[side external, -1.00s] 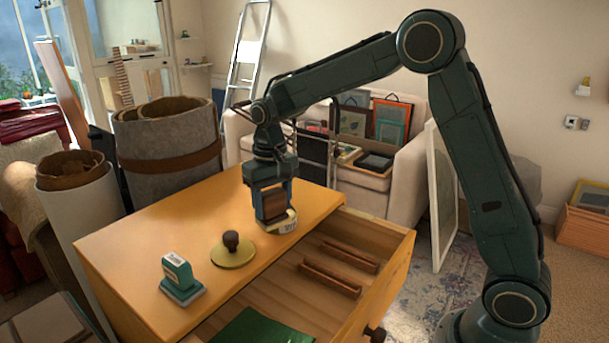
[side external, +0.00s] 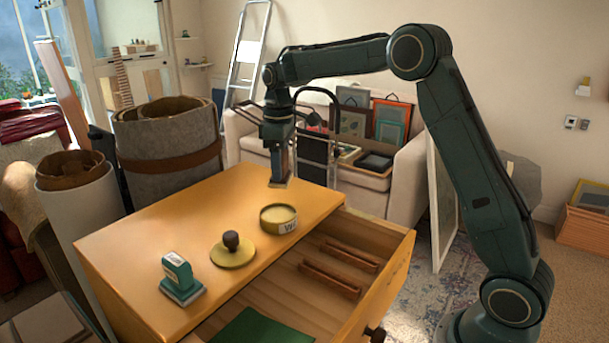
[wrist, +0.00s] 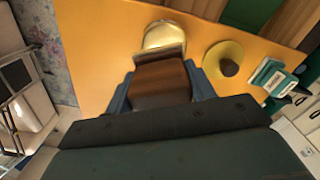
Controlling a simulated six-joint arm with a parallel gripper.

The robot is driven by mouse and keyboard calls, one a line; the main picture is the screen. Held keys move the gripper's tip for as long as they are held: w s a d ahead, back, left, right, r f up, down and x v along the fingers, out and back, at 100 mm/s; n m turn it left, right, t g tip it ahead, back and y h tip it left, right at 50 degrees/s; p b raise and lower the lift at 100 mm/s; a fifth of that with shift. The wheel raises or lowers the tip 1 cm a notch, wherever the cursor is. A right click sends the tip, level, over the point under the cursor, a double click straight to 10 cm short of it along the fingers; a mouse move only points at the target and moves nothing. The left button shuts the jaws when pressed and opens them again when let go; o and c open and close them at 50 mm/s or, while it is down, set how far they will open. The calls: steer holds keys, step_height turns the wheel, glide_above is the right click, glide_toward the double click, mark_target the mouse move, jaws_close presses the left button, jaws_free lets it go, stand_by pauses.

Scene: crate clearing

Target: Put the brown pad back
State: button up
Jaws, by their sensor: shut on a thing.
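My gripper (side external: 280,165) is shut on the brown pad, a brown block with a paler far edge. In the wrist view the brown pad (wrist: 160,84) sits between the two blue fingers.
A round yellowish tin (side external: 279,219), a yellow disc with a dark knob (side external: 233,255) and a teal stamp (side external: 180,280) stand on the cabinet top (side external: 180,222). The open drawer (side external: 385,275) holds brown rails (side external: 330,281) and a green sheet (side external: 262,328). Felt rolls (side external: 165,150) stand left.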

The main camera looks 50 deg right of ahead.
steer(key=d+r+n, duration=0.8)
steer(key=d+n, duration=0.4)
steer(key=d, duration=0.1)
steer(key=shift+w+n, duration=0.15)
steer(key=shift+n, duration=0.25)
steer(key=shift+d, duration=0.1)
step_height(320, 180, down, 16)
steer(key=shift+r, duration=0.15)
stand_by(0.4)
steer(key=shift+f, duration=1.95)
steer(key=shift+f, duration=0.15)
steer(key=o, duration=1.6)
